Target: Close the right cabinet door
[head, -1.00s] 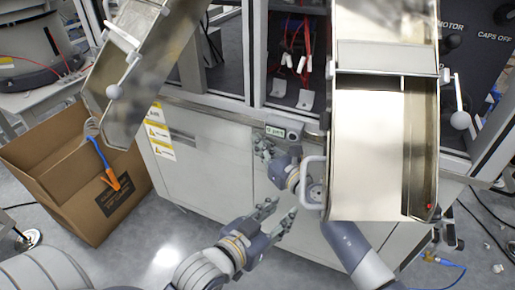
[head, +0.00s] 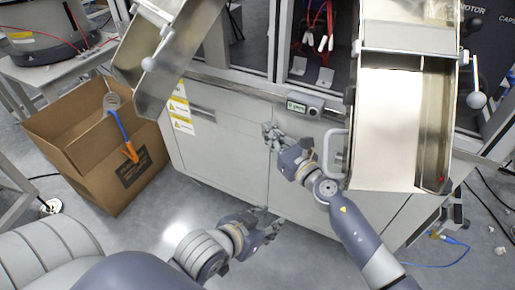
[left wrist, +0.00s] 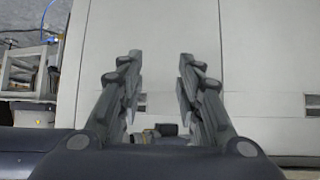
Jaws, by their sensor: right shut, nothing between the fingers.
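The grey-white cabinet's right door (head: 297,200) is in the middle of the head view, partly covered by my right arm and a metal chute. It looks nearly flush with the left door (head: 218,150); I cannot tell whether a small gap is left. My right gripper (head: 271,136) is shut and empty, close to the upper part of the seam between the doors; contact is unclear. My left gripper (head: 272,222) is open and empty, low in front of the cabinet. In the left wrist view its open fingers (left wrist: 160,85) face pale cabinet panels (left wrist: 180,30).
Two metal chutes (head: 387,125) overhang the cabinet. The right chute's handle (head: 332,152) is close to my right wrist. An open cardboard box (head: 85,185) stands left of the cabinet. A small display (head: 303,105) sits above the doors. Floor in front is clear.

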